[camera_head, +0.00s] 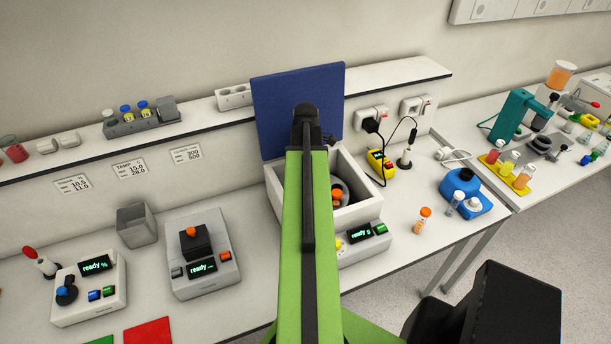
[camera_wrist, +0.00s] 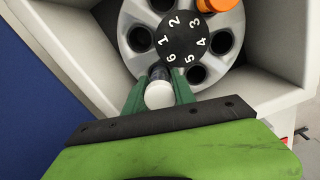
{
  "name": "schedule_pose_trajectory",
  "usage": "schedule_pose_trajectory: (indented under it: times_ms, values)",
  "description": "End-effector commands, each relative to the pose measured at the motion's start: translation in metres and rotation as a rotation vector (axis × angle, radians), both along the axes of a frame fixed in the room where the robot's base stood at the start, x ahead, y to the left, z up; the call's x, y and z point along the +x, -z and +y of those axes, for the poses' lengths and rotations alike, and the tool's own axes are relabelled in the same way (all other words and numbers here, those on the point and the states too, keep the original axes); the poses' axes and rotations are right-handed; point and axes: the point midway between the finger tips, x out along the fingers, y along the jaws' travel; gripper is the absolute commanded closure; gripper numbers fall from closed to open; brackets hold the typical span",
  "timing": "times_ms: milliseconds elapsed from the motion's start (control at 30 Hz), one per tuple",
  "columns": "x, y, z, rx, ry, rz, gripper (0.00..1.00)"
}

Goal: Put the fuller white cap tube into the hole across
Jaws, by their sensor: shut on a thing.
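My gripper (camera_wrist: 158,90) is shut on the white cap tube (camera_wrist: 159,95), seen from above in the wrist view. The tube is at the rotor hole by number 6; I cannot tell whether its lower end is in that hole or just above it. The grey rotor (camera_wrist: 183,82) has a black hub (camera_wrist: 183,37) numbered 1 to 6. An orange-capped tube (camera_wrist: 214,5) sits in the hole by number 3, directly across. The other visible holes look empty. In the head view my arm hides my gripper and the white cap tube; the orange cap (camera_head: 337,195) shows in the rotor.
The rotor sits inside a white box (camera_head: 372,211) with its blue lid (camera_head: 270,110) open. The walls are close around my gripper. A loose orange-capped tube (camera_head: 423,221) and a blue device (camera_head: 463,185) stand to the right. A grey bin (camera_head: 137,224) stands left.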

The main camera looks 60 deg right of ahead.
Motion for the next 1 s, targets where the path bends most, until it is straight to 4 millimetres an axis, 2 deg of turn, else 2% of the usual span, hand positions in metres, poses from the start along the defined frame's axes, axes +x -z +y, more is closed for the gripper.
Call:
schedule_pose_trajectory:
  times_ms: [767, 1000]
  values:
    - [0.0, 0.019, 0.0, 0.0, 0.0, 0.0, 1.0]
    - [0.0, 0.012, 0.0, 0.0, 0.0, 0.0, 1.0]
